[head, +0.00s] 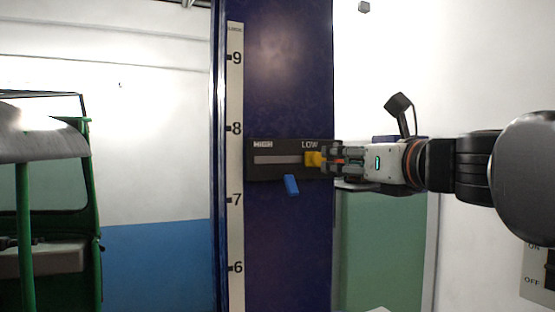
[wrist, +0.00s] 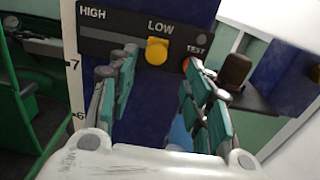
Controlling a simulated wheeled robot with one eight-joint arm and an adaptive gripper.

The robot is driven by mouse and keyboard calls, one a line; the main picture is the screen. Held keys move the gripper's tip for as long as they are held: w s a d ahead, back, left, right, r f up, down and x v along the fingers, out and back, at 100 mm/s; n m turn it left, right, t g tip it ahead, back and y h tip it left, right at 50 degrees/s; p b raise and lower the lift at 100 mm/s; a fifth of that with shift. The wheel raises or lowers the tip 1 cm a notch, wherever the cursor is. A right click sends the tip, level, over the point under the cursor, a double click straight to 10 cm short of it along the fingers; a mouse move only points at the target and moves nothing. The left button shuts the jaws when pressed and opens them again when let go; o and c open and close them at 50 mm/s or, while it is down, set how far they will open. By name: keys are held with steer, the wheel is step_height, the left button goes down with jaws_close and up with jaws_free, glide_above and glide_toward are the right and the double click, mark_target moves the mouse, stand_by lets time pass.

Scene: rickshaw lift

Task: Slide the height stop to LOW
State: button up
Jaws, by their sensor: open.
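The height stop is a yellow knob (head: 313,159) on the slot of a dark slider panel (head: 262,172) fixed to the blue column. It sits at the right part of the slot, under the LOW label. In the wrist view the yellow knob (wrist: 157,51) is directly below LOW, with HIGH at the far left. My gripper (head: 330,157) comes in from the right at knob height. In the wrist view my gripper (wrist: 160,68) is open, its fingers either side of the line to the knob. I cannot tell whether a finger touches it.
A blue lever (head: 292,185) hangs below the panel. A TEST label with a partly hidden orange part (wrist: 186,63) is right of the knob. A height scale (head: 235,170) runs down the column's left edge. A green rickshaw (head: 85,200) stands at the left.

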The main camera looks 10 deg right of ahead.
steer(key=v, duration=0.3)
steer(key=shift+s, duration=0.1)
stand_by(0.3)
